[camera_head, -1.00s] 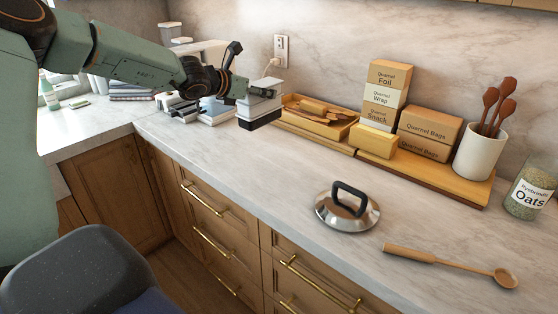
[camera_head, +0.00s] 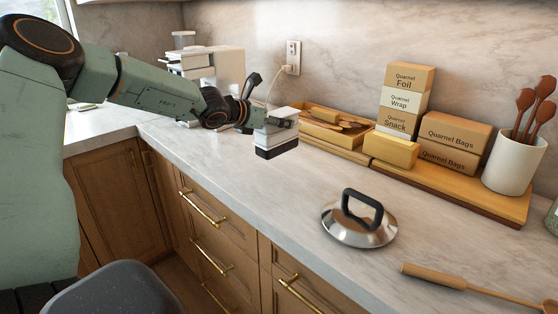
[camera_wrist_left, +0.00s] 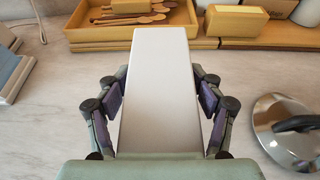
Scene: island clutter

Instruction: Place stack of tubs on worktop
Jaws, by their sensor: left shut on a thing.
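The stack of tubs (camera_head: 276,142) is a small white block with a black bottom layer, near the middle of the head view. My left gripper (camera_head: 278,118) is shut on it near its top. In the left wrist view, the stack's plain grey-white top (camera_wrist_left: 158,85) fills the space between the two fingers of my left gripper (camera_wrist_left: 160,98). The stack looks upright and appears to hang over the pale marble worktop (camera_head: 225,160); the gap beneath it is hard to judge. My right gripper is not in view.
A wooden tray of utensils (camera_head: 335,132) is behind the stack. Boxes (camera_head: 405,88) and a white utensil crock (camera_head: 514,163) stand on a board to the right. A steel lid (camera_head: 359,222) and wooden spoon (camera_head: 435,276) lie in front. Worktop between stack and lid is clear.

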